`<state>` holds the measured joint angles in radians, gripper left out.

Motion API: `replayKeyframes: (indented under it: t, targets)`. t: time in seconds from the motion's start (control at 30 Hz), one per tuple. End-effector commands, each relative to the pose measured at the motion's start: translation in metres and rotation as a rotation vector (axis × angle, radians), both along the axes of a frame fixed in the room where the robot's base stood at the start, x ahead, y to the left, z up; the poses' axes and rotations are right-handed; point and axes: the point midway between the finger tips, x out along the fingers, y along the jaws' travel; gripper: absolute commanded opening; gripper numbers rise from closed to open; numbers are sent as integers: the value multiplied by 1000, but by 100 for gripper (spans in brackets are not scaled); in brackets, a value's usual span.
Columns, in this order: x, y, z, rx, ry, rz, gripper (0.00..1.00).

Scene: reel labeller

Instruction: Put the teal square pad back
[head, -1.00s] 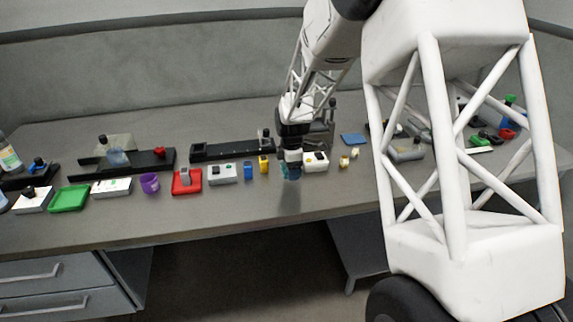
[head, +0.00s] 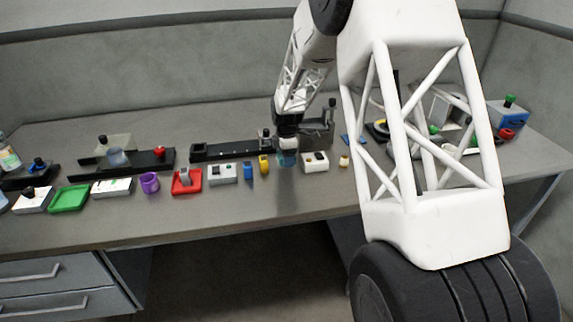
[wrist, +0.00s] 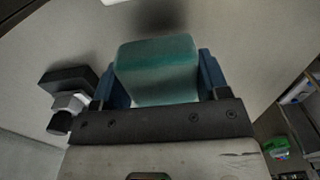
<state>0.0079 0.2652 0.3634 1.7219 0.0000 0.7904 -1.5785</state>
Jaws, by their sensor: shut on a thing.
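My gripper (wrist: 158,85) is shut on the teal square pad (wrist: 155,68). In the wrist view the pad sits between the two blue fingers, with its face toward the camera. In the head view my gripper (head: 287,158) is over the workbench, between the yellow block (head: 264,164) and the white box (head: 315,162). The pad shows there only as a small teal patch at the fingertips. I cannot tell from the head view how high the pad is above the bench. A blue flat square (head: 346,140) lies further right, partly behind my arm.
A long black rail (head: 225,150) lies behind the row. A red tray (head: 187,181), grey-white box (head: 222,174), blue block (head: 248,171), purple cup (head: 149,182) and green tray (head: 69,197) line the front. The bench's front strip is clear. My arm hides part of the right side.

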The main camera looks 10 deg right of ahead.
Motion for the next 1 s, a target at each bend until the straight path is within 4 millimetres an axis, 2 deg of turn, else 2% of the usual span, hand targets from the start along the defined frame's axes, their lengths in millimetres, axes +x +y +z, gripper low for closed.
replayKeyframes:
  t: [0.17, 0.5, 0.97, 1.0]
  targets:
    - [0, 0, -5, 0, 1, 0, 34]
    - [0, 0, -34, 0, 0, 0, 34]
    - [0, 0, -38, 0, 0, 0, 34]
    - [0, 0, -38, 0, 0, 0, 71]
